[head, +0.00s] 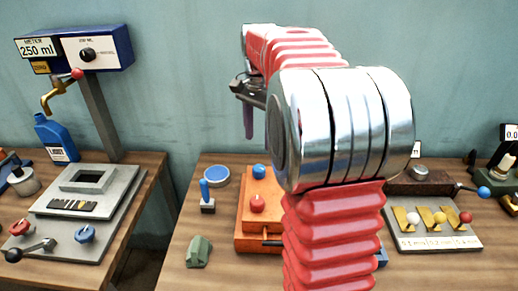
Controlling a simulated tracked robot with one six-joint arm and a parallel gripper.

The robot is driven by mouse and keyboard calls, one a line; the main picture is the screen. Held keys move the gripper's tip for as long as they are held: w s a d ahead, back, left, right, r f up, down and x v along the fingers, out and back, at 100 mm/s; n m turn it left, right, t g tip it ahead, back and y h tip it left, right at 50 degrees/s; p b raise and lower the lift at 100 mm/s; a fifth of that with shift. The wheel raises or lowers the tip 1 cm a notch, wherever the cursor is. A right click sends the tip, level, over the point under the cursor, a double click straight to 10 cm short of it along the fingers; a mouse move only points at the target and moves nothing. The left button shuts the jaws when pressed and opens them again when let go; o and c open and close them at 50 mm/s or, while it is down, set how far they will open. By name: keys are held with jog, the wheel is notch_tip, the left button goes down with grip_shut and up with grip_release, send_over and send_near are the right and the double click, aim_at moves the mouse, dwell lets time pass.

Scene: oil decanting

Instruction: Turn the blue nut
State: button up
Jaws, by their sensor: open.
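Two small blue parts could be the blue nut. One is a blue, nut-like knob (85,233) on the grey plate on the left table. The other is a round blue knob (259,171) on the orange block on the middle table. I cannot tell which is the nut. My gripper (247,110) is raised in front of the wall, left of my arm's large silver joint, with a dark body and a purple part hanging down. It is open, appears apart from both blue parts, and my arm hides much of the middle table.
A grey plate (120,195) holds a red knob (20,227) and a black lever (30,249). A meter box (95,49) stands on a post behind a blue jug (55,140). An orange block (243,214) sits mid-table. A gap separates the tables.

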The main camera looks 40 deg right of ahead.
notch_tip(320, 180, up, 3)
jog(key=shift+f, duration=0.15)
dwell(0.6)
